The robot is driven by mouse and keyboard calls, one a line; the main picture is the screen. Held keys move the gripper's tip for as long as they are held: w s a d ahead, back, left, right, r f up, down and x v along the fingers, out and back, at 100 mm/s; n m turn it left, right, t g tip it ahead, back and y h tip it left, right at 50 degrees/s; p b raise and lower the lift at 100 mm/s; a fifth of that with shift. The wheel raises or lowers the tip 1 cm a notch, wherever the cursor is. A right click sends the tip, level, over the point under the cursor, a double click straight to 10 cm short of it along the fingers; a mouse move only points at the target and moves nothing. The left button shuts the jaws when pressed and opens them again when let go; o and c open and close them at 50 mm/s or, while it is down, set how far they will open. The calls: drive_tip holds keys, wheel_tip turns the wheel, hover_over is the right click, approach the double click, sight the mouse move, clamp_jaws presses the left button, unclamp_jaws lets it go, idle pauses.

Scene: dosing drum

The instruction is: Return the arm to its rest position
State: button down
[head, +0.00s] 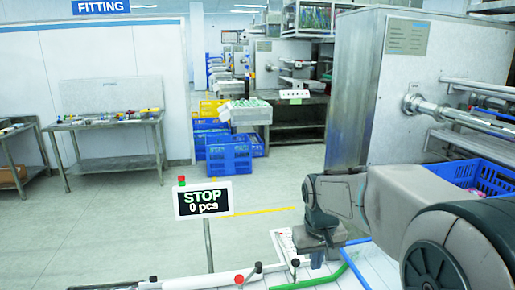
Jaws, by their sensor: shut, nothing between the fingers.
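My arm reaches in from the lower right of the head view and bends down at the wrist. My gripper (318,262) hangs downward at the end, shut and empty, above a white surface (357,272) with a green strip (340,262) and a blue strip. The fingertips are small and partly lost against the things below. A black sign (203,199) reading "STOP 0 pcs" stands on a post to the left of the gripper, apart from it.
A steel machine cabinet (350,105) stands behind my arm at right, with a blue crate (468,176) beside it. Levers with red and black knobs (239,279) are at the bottom. Stacked blue crates (228,152) and a steel table (108,124) stand farther back. The left floor is clear.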

drive_tip(key=s+m+t, duration=0.1)
drive_tip(key=s+t, duration=0.1)
drive_tip(key=s, duration=1.6)
drive_tip(key=shift+d+r+m+y, duration=0.3)
drive_tip(key=shift+d+r, duration=0.15)
